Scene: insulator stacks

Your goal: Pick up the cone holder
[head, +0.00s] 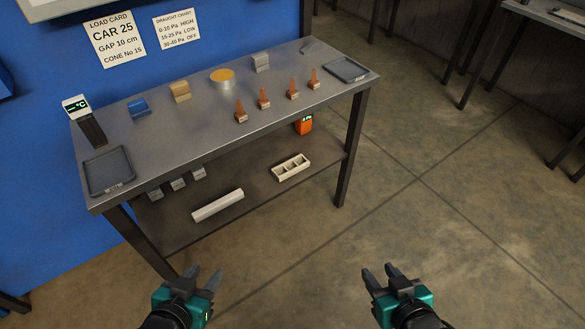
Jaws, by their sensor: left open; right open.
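Several brown cones (264,98) stand upright in a row on the grey bench top, each on a small base. No label names the cone holder. A cream, open-topped block with compartments (291,167) lies on the lower shelf and may be it; I cannot tell for sure. Its compartments look empty. A long off-white bar (217,205) lies on the same shelf to its left. My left gripper (201,276) is open and empty in front of the bench. My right gripper (379,274) is open and empty, further right, also apart from the bench.
The bench (190,128) also carries dark trays (108,172) and (347,69) at its ends, a tan block (180,91), a blue piece (139,107), a yellow-topped disc (222,78) and a display (77,106).

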